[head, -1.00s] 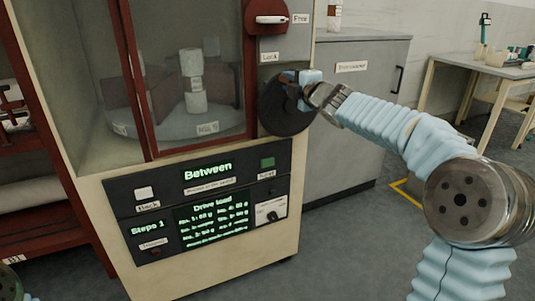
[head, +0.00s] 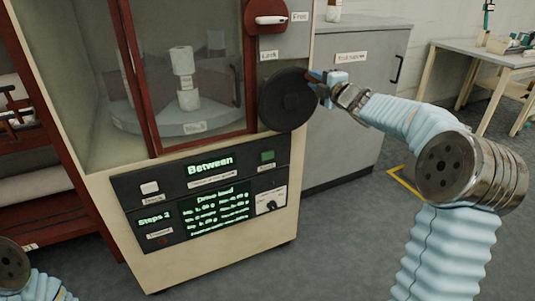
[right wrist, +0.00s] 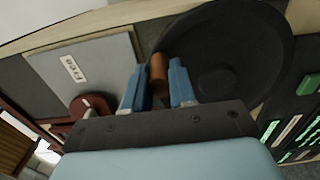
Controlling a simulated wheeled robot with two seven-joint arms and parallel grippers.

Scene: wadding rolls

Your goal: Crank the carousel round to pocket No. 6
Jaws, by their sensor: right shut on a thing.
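The carousel (head: 190,119) stands behind the glass of the cabinet, with white wadding rolls (head: 187,80) stacked on its grey disc. A label on its rim faces the front, but I cannot read its number. The black crank disc (head: 285,101) is on the cabinet's right front. My right gripper (head: 318,80) is at the disc's right upper edge, shut on the brown crank knob (right wrist: 158,76), which shows between the blue fingers (right wrist: 158,92) in the right wrist view. The display (head: 210,166) reads "Between" and the step counter (head: 154,219) looks like "Steps 2". My left gripper is out of view.
A red lever (head: 268,20) with a white handle sits above the disc, between labels that look like "Free" and "Lock". A grey cupboard (head: 350,110) stands to the right. A table (head: 490,58) is at the back right. Grey floor is free in front of it.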

